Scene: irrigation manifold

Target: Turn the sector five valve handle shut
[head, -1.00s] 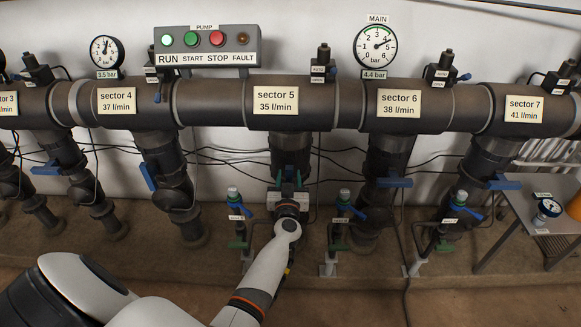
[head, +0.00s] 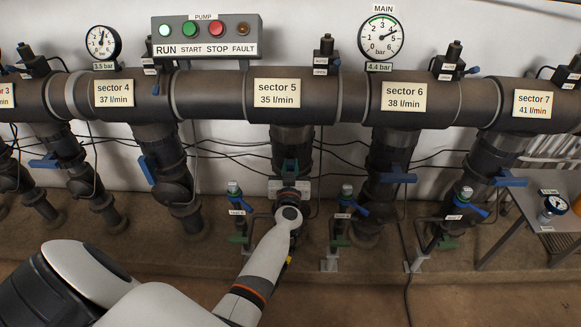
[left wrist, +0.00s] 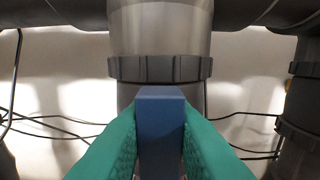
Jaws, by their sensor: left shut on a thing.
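The sector five valve handle, a blue lever (left wrist: 160,125), stands between the teal fingers of my left gripper in the left wrist view, with a finger pressed on each side. In the head view my left gripper (head: 290,180) is at the valve on the sector 5 drop pipe (head: 292,146), and it hides most of the handle. The sector 5 plate (head: 277,94) reads 35 l/min. My right gripper is not in view.
Neighbouring blue handles sit on sector 4 (head: 147,170), sector 6 (head: 398,178) and sector 7 (head: 509,182). Small taps (head: 235,205) (head: 343,208) stand close on both sides of my gripper. Thin black cables hang behind the pipes. A small table (head: 530,215) stands at right.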

